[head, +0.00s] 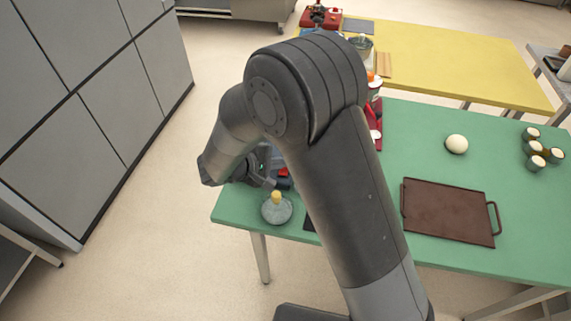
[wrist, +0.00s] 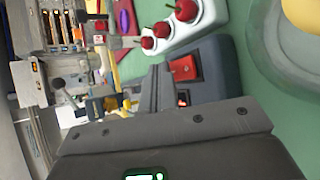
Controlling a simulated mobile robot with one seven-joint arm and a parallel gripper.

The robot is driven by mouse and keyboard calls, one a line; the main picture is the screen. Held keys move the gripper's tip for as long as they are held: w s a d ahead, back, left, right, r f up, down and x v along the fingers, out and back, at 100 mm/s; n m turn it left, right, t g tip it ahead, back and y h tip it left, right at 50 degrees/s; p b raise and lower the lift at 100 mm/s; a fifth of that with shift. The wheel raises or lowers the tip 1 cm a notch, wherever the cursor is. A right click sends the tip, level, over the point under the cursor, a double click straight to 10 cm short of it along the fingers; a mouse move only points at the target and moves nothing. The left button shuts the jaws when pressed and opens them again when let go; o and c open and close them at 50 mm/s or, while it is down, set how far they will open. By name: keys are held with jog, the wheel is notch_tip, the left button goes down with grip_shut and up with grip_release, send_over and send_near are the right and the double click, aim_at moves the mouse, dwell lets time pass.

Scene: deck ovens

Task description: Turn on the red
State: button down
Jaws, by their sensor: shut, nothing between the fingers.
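A dark grey box (wrist: 215,75) on the green table carries a red switch (wrist: 184,68), seen in the wrist view. A small orange-red lit spot (wrist: 183,99) shows beside the switch on the same box. My gripper (wrist: 155,88) is shut and empty, its fingertips just left of the red switch in the wrist view; whether they touch it I cannot tell. In the head view my gripper (head: 267,182) is at the near left corner of the table, and a bit of the red part (head: 284,172) shows beside it. My arm hides most of the box there.
A glass bowl with a yellow knob (head: 276,211) stands close to my gripper at the table's edge. A white holder (wrist: 205,20) with red balls is nearby. A brown tray (head: 450,210), a pale ball (head: 456,144) and several cups (head: 535,162) stand farther right on the green table.

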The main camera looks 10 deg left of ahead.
aim_at(279, 177)
dwell(0.5)
jog(key=shift+s+r, duration=0.3)
jog(key=shift+r, duration=0.35)
jog(key=shift+s+r, duration=0.3)
jog(key=shift+r, duration=0.5)
jog(key=shift+s+r, duration=0.25)
jog(key=shift+r, duration=0.5)
jog(key=shift+s+r, duration=0.3)
jog(key=shift+r, duration=0.5)
